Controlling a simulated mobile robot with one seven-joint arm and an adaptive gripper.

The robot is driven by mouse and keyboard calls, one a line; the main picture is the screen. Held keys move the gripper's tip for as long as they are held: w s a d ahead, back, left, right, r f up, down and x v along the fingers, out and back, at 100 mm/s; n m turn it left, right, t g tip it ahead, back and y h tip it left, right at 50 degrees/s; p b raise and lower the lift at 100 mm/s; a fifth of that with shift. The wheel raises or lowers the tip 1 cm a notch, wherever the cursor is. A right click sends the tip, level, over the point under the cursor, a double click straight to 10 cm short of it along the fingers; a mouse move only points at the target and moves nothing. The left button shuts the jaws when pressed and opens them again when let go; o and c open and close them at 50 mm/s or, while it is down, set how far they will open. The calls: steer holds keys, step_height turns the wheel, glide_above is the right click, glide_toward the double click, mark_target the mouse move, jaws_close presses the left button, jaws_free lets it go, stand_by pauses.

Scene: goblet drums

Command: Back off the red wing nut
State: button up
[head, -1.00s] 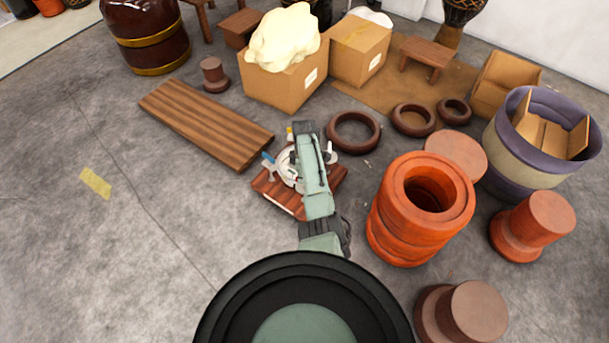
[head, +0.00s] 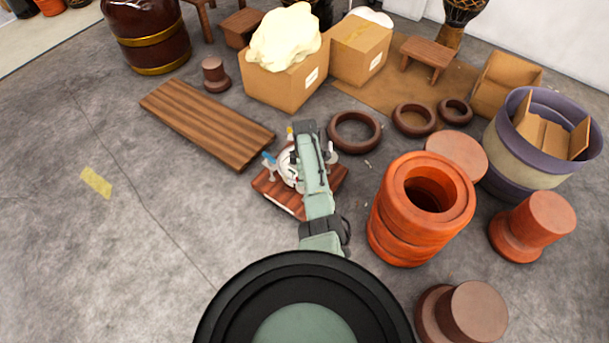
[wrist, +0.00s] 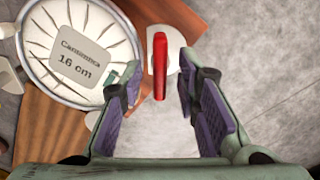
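The red wing nut (wrist: 160,65) shows in the wrist view as a narrow upright red bar over a pale round base, at the rim of a white drum head labelled "Cantimhca 16 cm" (wrist: 80,55). My gripper (wrist: 160,85) is open, with one purple-padded finger on each side of the wing nut. A gap shows between the nut and each finger. In the head view the white drum (head: 288,166) sits on a reddish wooden board (head: 283,199), and my arm hides the wing nut and most of the gripper.
A blue-tipped fitting (head: 268,158) and a yellow one (head: 290,132) stand around the drum. An orange clay drum shell (head: 420,208) stands close to the right. A slatted wooden plank (head: 205,122) lies behind left.

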step_height(320, 180, up, 12)
stand_by(0.7)
stand_by(1.2)
